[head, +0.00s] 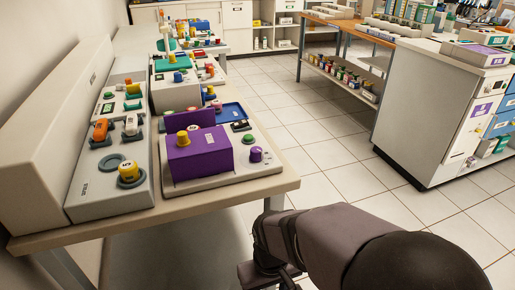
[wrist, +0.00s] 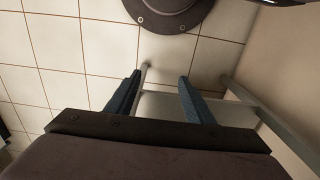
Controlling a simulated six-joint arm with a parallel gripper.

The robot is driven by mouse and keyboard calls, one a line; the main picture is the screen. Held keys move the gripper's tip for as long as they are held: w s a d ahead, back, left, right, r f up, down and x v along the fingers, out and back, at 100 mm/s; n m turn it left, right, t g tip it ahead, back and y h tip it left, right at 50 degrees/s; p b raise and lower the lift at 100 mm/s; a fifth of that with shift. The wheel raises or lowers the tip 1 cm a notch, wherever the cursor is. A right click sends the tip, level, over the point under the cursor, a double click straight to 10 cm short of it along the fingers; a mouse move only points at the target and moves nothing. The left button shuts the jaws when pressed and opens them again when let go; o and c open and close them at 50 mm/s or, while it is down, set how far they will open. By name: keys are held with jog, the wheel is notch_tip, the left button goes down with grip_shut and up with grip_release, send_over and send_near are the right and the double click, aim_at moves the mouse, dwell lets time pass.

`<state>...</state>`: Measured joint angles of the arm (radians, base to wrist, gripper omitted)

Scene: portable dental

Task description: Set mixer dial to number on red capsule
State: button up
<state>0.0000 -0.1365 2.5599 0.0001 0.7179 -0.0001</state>
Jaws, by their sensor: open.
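A grey panel on the bench holds an orange-red capsule (head: 101,129) and a white capsule (head: 131,124) in dark holders; any number on them is too small to read. I cannot tell which dial is the mixer's. My gripper (wrist: 160,82) is open and empty, its blue fingers over the floor, apart from the bench devices.
The bench (head: 235,201) runs along the left wall, with more devices and colored knobs (head: 178,77) farther back. A white cabinet (head: 432,110) stands at the right. Tiled floor (head: 330,155) lies clear between them. Metal bench legs show in the wrist view (wrist: 275,120).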

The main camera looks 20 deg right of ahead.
jog(key=shift+c, duration=0.9)
notch_tip(320, 180, up, 24)
jog(key=w+d+g+p, duration=0.2)
jog(key=p, duration=2.7)
jog(key=w+r+m+p, duration=0.1)
jog(key=w+r+p, duration=0.2)
jog(key=w, duration=0.2)
jog(key=w+d+r+m+t+p, duration=0.1)
jog(key=w+r+p, duration=0.2)
jog(key=w, duration=0.2)
jog(key=w+r+m+p, duration=0.1)
jog(key=w+r+p, duration=0.1)
jog(key=w+r, duration=0.2)
jog(key=shift+w+d+m+t+p, duration=0.3)
jog(key=shift+w+d+m+p, duration=0.1)
jog(key=shift+w, duration=0.15)
jog(key=w+r+m, duration=0.1)
jog(key=w, duration=0.1)
jog(key=w+r+m, duration=0.1)
jog(key=r, duration=0.1)
jog(key=shift+w+d+m+t, duration=0.15)
jog(key=shift+w+m+t, duration=0.15)
jog(key=shift+w+t, duration=0.1)
jog(key=shift+s+m, duration=0.45)
jog(key=shift+m, duration=0.85)
